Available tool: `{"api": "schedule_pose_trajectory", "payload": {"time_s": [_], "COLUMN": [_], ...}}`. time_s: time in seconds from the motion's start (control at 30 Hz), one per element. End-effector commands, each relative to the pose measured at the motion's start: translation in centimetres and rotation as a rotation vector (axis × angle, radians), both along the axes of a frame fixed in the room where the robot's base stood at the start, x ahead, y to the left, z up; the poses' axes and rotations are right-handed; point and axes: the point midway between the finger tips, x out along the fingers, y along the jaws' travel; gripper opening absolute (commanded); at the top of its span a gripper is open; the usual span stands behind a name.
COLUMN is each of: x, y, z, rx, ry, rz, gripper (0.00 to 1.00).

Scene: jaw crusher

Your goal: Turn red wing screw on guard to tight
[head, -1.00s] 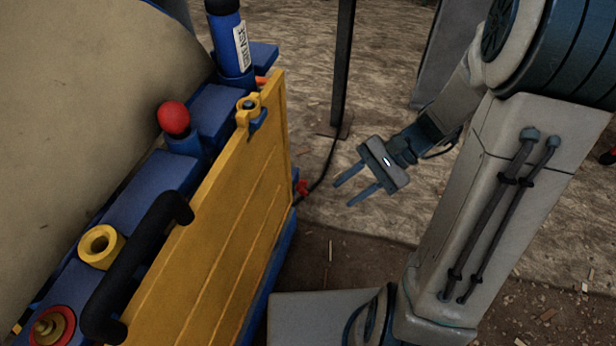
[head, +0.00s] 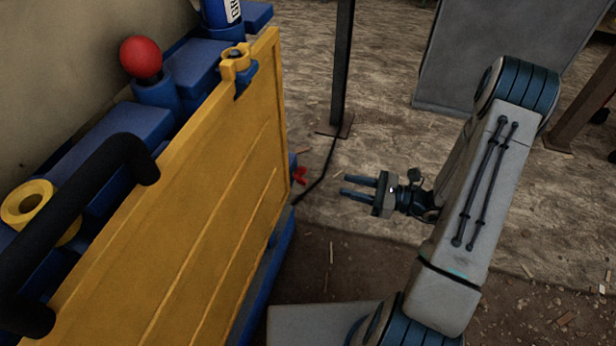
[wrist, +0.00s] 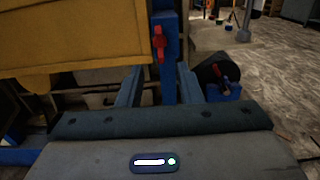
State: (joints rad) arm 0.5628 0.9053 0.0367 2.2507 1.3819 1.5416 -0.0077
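The red wing screw (head: 299,175) sticks out at the far edge of the yellow guard (head: 190,220), on a blue post. In the wrist view the red wing screw (wrist: 159,43) sits on the blue post, its wings roughly upright, beyond the fingertips. The yellow guard (wrist: 70,40) fills the upper left there. My gripper (head: 358,187) is open and empty, to the right of the screw and apart from it, fingers pointing left towards it. In the wrist view my gripper (wrist: 160,85) has its two fingers spread on either side of the blue post's line of sight.
A dark post (head: 342,70) stands behind on the ground, with a black cable (head: 322,180) near the screw. Another red-handled part (wrist: 217,70) shows right in the wrist view.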

Motion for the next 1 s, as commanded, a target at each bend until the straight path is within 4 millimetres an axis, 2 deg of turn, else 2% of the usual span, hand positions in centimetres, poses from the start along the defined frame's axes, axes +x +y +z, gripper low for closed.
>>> {"api": "schedule_pose_trajectory", "payload": {"time_s": [0.3, 0.5, 0.7, 0.97, 1.0], "x": [2.2, 3.3, 3.8, 3.9, 3.9], "y": [6.5, 9.5, 10.8, 11.0, 11.0], "z": [0.0, 0.0, 0.0, 0.0, 0.0], "rx": [-0.001, -0.002, -0.001, -0.002, -0.002], "ry": [0.000, 0.000, -0.001, 0.000, 0.000], "rz": [0.007, 0.005, 0.003, 0.002, 0.002], "gripper": [0.33, 0.33, 0.33, 0.33, 0.30]}}
